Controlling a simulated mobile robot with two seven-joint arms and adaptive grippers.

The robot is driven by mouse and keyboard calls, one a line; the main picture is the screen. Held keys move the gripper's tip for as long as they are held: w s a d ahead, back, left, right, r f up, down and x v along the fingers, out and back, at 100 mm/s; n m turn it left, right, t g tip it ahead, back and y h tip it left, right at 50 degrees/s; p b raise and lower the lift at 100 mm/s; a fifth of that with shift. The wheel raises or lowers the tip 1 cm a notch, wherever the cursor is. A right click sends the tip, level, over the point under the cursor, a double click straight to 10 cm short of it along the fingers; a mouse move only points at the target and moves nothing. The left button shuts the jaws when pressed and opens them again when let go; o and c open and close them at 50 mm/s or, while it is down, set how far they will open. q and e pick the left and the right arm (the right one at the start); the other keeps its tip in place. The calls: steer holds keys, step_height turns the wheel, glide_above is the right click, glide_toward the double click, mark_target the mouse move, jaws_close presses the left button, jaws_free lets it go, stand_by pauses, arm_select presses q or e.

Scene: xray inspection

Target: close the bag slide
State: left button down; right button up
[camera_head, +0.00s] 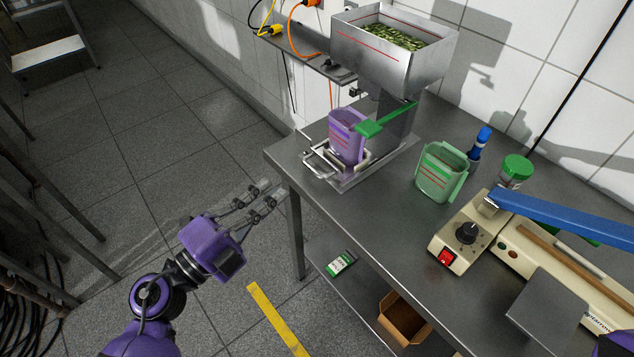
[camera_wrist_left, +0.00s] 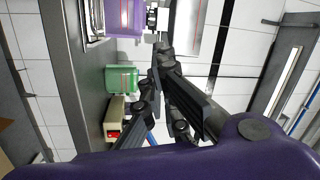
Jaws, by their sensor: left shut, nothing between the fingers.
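A metal slide with a looped handle (camera_head: 322,163) sits on the steel table's near left part. A purple bag-like container (camera_head: 346,130) with red lines stands upright in its frame, below the hopper (camera_head: 385,48). A green lever (camera_head: 386,120) reaches across beside the container's top. My left gripper (camera_head: 262,197) is shut and empty, off the table's left edge, in front of the slide and apart from it. In the left wrist view, the gripper's fingers (camera_wrist_left: 160,62) show in the middle, with the purple container (camera_wrist_left: 124,17) beyond them. My right gripper is not in view.
The steel table (camera_head: 360,210) also holds a green container (camera_head: 441,172), a blue-capped marker, a green-lidded jar (camera_head: 515,170) and a sealer (camera_head: 470,236) with a blue arm. A lower shelf holds a cardboard box (camera_head: 404,318).

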arm_select(q)
step_height(320, 180, down, 6)
steer(key=a+m+g+y, duration=0.1)
steer(key=m+g+y, duration=0.1)
steer(key=m+y, duration=0.1)
glide_toward(320, 176)
steer(key=shift+y, duration=0.3)
steer(key=x, duration=0.6)
steer(key=shift+d+r, duration=0.1)
steer(key=shift+r, duration=0.05)
steer(key=shift+w+d, duration=0.15)
steer(key=shift+w, duration=0.05)
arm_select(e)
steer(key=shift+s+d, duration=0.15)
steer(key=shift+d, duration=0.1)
